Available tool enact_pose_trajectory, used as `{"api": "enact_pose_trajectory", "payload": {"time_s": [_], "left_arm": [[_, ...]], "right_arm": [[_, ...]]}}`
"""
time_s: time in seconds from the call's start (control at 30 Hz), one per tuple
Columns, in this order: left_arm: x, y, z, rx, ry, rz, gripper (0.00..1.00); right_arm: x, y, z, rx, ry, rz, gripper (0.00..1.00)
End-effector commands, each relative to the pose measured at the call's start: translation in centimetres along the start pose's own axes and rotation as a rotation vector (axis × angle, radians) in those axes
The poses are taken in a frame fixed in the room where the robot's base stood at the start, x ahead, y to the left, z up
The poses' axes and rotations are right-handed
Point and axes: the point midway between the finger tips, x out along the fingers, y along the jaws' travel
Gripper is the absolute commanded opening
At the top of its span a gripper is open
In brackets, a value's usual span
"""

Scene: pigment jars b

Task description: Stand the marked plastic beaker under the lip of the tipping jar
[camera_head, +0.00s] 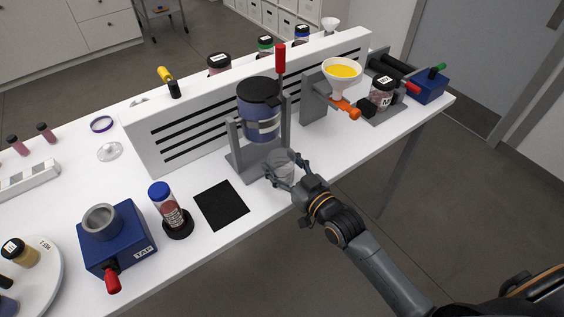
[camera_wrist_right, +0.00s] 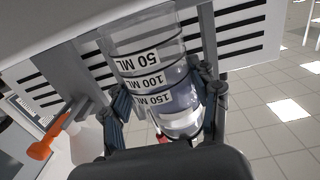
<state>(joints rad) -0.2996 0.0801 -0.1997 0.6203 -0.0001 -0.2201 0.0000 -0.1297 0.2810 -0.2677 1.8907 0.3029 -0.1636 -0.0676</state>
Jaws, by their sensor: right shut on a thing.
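The clear plastic beaker shows faintly in the head view (camera_head: 281,163), just in front of the tipping jar's stand. In the right wrist view the beaker (camera_wrist_right: 150,75) fills the middle, with 50, 100 and 150 ML labels. My right gripper (camera_head: 284,172) is shut around it, one finger on each side; it also shows in the wrist view (camera_wrist_right: 165,105). The tipping jar (camera_head: 257,118), blue with a black lid, sits upright in a grey stand (camera_head: 246,163), above and slightly left of the beaker. I cannot tell whether the beaker touches the table. My left gripper is out of view.
A white slotted panel (camera_head: 180,125) runs behind the stand. A funnel of yellow powder (camera_head: 342,71) stands right, with an orange-handled part (camera_head: 346,109) below. The table's front edge is close.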

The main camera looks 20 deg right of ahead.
Motion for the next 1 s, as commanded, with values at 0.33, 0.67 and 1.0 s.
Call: {"api": "enact_pose_trajectory", "payload": {"time_s": [0.33, 0.67, 1.0], "left_arm": [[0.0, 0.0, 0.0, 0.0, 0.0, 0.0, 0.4], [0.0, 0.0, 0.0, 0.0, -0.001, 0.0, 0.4], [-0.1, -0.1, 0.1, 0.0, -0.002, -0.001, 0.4]], "right_arm": [[0.0, 0.0, 0.1, 0.0, 0.0, 0.0, 0.71], [0.0, 0.0, 0.1, -0.001, 0.001, 0.0, 0.87], [-3.0, 0.0, 0.3, -0.001, -0.003, 0.0, 0.87]]}}
